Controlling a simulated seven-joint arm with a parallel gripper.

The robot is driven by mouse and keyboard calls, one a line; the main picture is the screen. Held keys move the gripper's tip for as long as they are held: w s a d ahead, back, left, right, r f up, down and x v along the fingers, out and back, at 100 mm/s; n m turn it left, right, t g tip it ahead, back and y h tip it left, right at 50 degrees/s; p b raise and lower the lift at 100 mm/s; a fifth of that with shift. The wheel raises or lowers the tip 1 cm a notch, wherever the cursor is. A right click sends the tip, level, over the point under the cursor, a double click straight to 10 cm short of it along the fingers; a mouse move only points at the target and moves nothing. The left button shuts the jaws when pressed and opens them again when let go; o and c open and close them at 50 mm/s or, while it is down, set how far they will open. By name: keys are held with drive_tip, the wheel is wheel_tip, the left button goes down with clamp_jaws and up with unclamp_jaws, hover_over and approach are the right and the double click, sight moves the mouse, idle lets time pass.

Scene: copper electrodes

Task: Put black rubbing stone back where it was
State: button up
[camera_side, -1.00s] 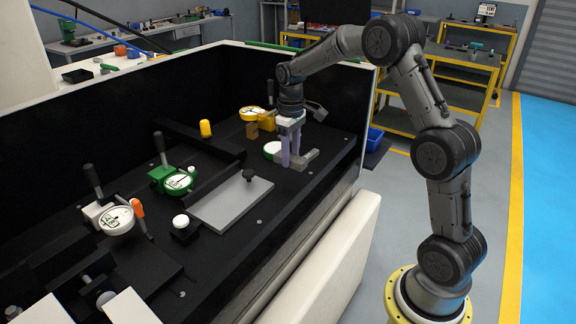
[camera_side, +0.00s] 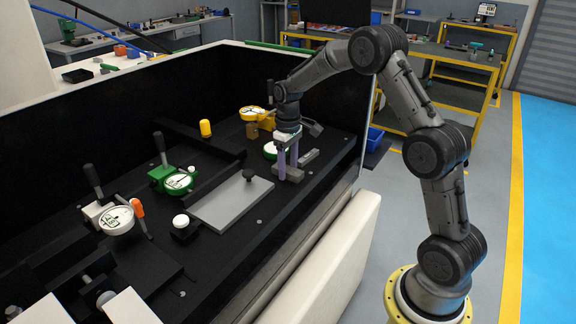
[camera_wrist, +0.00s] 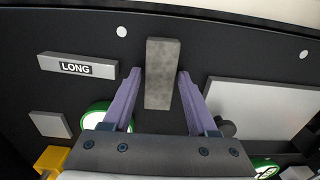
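The rubbing stone, a dark grey mottled rectangular block (camera_wrist: 163,72), shows lengthwise between the two purple fingers of my gripper (camera_wrist: 160,72) in the wrist view. In the side view the stone (camera_side: 287,174) is below my gripper (camera_side: 287,166), low over the black table. Whether it touches the table I cannot tell. A lighter grey block labelled LONG (camera_wrist: 77,66) lies apart from it, to the left in the wrist view; it also shows in the side view (camera_side: 310,156).
A grey plate with a dark knob (camera_side: 232,203) lies left of my gripper in the side view. A green-rimmed dial (camera_wrist: 98,112) is close by my fingers. A yellow gauge (camera_side: 254,114) and a green gauge (camera_side: 177,181) stand farther off. A dark wall bounds the table.

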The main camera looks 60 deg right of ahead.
sight(288, 169)
drive_tip(key=shift+o, duration=0.8)
wheel_tip(288, 169, up, 12)
drive_tip(key=s+a+r+t, duration=0.2)
drive_tip(key=s+a+r, duration=0.6)
drive_tip(key=s+a, duration=0.25)
drive_tip(key=s+a+f+t, duration=0.1)
drive_tip(key=s+a+f, duration=0.1)
drive_tip(key=s, duration=0.7)
drive_tip(key=s+a+f+t, duration=0.2)
drive_tip(key=s+a, duration=0.1)
drive_tip(key=s, duration=0.5)
drive_tip(key=shift+s+a+f+t, duration=0.2)
drive_tip(key=shift+s+a+t, duration=0.1)
drive_tip(key=shift+s, duration=0.1)
